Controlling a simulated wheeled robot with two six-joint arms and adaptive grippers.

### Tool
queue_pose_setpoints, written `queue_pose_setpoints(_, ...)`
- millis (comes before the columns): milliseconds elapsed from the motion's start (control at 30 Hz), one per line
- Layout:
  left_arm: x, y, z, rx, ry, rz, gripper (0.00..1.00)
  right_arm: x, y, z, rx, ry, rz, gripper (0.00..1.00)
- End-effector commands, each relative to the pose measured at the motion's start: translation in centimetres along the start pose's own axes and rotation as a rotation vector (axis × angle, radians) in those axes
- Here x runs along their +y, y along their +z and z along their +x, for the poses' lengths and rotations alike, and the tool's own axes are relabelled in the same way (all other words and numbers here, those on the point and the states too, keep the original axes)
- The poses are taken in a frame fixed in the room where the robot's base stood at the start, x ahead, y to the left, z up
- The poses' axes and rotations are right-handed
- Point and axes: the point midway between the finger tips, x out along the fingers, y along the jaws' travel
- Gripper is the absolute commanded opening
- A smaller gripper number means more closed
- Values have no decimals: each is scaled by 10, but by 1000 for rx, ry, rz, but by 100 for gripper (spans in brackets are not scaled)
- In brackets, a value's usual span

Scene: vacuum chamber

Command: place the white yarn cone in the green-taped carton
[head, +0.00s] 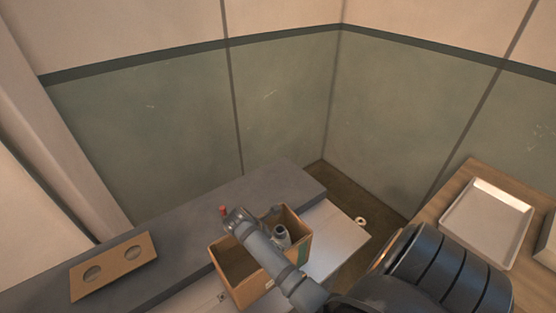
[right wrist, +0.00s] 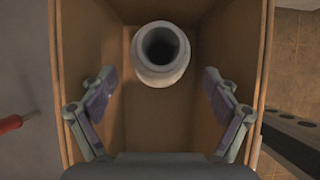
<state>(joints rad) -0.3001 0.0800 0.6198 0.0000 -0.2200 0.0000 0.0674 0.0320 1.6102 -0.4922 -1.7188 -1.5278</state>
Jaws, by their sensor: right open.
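The white yarn cone (head: 281,238) is inside the open brown carton (head: 234,288), near one end wall. The cone is ahead of the fingertips, apart from both. In the head view my right arm crosses over the carton and hides part of it. My left gripper is not in view.
A red-handled tool (right wrist: 10,124) lies beside the carton on the grey bench (head: 190,228). A brown board with two holes (head: 121,263) lies at the bench's left. A white tray (head: 487,224) is on the wooden table at right. A small pale ring (head: 361,221) lies beyond the carton.

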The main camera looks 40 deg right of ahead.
Motion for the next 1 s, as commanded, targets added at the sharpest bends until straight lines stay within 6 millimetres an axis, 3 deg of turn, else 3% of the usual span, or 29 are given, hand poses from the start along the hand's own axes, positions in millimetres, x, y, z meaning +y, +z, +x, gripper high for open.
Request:
queue_pose_setpoints(200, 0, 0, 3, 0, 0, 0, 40, 0, -1, -48, 3, 2, 2, 88)
queue_pose_setpoints(333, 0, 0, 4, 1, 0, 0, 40, 0, 0, -63, 1, 0, 2, 88)
queue_pose_setpoints(1000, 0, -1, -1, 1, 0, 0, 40, 0, 3, -72, -1, -1, 1, 88)
